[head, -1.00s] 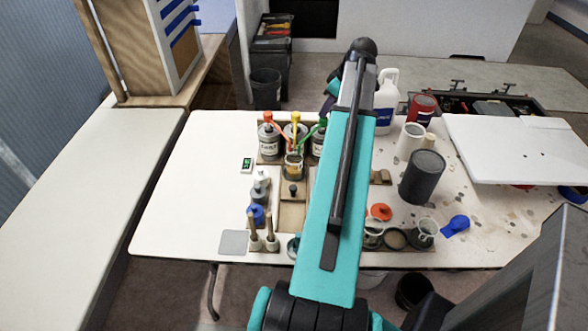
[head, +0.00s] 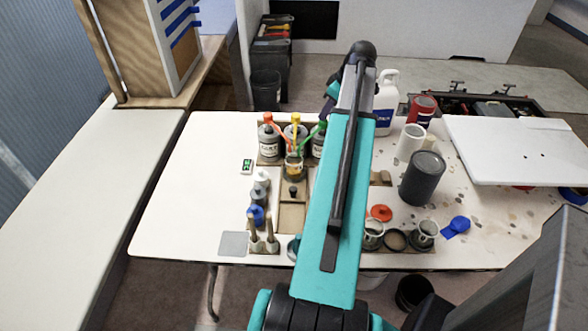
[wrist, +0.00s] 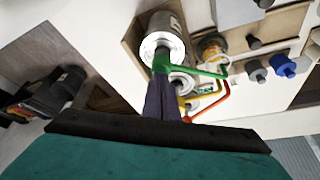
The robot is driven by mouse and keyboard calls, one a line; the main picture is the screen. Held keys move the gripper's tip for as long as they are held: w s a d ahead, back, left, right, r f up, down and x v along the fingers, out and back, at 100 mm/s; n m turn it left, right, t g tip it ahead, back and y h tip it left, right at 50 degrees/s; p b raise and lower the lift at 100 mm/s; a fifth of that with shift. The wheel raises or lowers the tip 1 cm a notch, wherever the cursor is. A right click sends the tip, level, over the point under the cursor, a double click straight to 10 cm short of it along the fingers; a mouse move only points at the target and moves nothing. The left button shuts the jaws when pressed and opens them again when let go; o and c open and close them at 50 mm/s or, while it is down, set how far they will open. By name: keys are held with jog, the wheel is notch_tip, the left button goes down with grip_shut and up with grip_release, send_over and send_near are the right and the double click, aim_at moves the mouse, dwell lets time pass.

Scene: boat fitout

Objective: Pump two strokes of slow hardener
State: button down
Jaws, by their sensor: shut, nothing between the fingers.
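Three pump cans stand in a row at the back of the white table. They have a red-orange pump (head: 268,119), a yellow pump (head: 295,118) and a green pump (head: 321,127). Their labels are too small to tell which holds slow hardener. A small cup (head: 293,170) with amber content stands before them, near the spouts; it also shows in the wrist view (wrist: 213,48). My gripper (wrist: 161,76) is shut and empty, its fingertips at the head of the green pump (wrist: 160,63), seemingly touching it. In the head view my arm hides part of the green-pump can.
Small bottles (head: 261,180) and wooden sticks (head: 270,228) stand left of the cup. The table's left part is clear.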

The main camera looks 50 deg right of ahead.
jog(key=shift+r+p, duration=0.8)
jog(key=shift+r, duration=0.6)
jog(key=shift+r+p, duration=0.95)
jog(key=shift+r, duration=0.6)
